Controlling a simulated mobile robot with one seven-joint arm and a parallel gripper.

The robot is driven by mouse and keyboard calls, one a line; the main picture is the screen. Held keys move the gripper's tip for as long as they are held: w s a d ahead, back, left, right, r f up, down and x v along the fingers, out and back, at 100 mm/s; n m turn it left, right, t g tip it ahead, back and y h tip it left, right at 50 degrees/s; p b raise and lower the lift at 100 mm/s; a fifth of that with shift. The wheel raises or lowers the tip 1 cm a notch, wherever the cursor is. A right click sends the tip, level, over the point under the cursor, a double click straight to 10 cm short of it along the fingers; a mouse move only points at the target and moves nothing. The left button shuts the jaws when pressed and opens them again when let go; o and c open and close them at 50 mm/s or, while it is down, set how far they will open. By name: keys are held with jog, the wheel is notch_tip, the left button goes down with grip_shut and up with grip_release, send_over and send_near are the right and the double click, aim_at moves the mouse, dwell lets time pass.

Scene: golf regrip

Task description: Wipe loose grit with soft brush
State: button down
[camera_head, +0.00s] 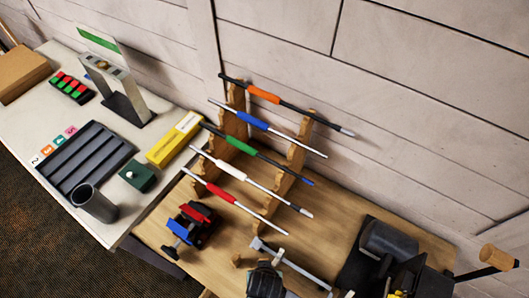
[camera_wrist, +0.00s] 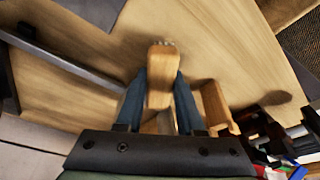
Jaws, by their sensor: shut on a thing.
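In the wrist view my gripper (camera_wrist: 160,92) has its two blue fingers shut on the wooden handle of the soft brush (camera_wrist: 160,62). Small pale tufts show at the brush's far end, pointing away from my gripper over the wooden bench (camera_wrist: 225,45). The fingers cover both sides of the handle, and the bristles are mostly hidden. I cannot tell whether they touch the bench. No loose grit can be made out. I cannot clearly pick out my gripper in the head view.
A wooden rack (camera_head: 234,125) holds several shafts with coloured grips. A red and blue vise (camera_head: 193,222) and a grey metal clamp (camera_head: 290,262) are on the bench. A grey slotted tray (camera_head: 84,157), dark cup (camera_head: 95,204) and yellow box (camera_head: 175,139) occupy the pale left table.

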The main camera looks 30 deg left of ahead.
jog(key=shift+f, duration=0.1)
jog(key=shift+s+p, duration=0.95)
jog(key=shift+s, duration=0.9)
jog(key=shift+s+a+p, duration=0.1)
jog(key=shift+s+p, duration=0.5)
jog(key=shift+s, duration=1.7)
jog(key=shift+d+f, duration=0.2)
jog(key=shift+d, duration=0.25)
jog(key=shift+w+d, duration=0.1)
jog(key=shift+w, duration=0.05)
jog(key=shift+w+d+f+b, duration=0.1)
jog(key=shift+w+b, duration=0.25)
jog(key=shift+w, duration=0.95)
jog(key=shift+w+a+f+b, duration=0.15)
jog(key=shift+w+b, duration=0.25)
jog(key=shift+w, duration=0.9)
jog(key=shift+w+d+f+b, duration=0.15)
jog(key=shift+w+b, duration=0.2)
jog(key=shift+w, duration=0.95)
jog(key=shift+d+r, duration=0.2)
jog(key=shift+d, duration=0.4)
jog(key=shift+s+p, duration=0.75)
jog(key=shift+s, duration=0.35)
jog(key=shift+s+a+f+p, duration=0.15)
jog(key=shift+s+p, duration=0.25)
jog(key=shift+s, duration=1.2)
jog(key=shift+s+f+p, duration=0.1)
jog(key=shift+s+p, duration=0.3)
jog(key=shift+s, duration=1.15)
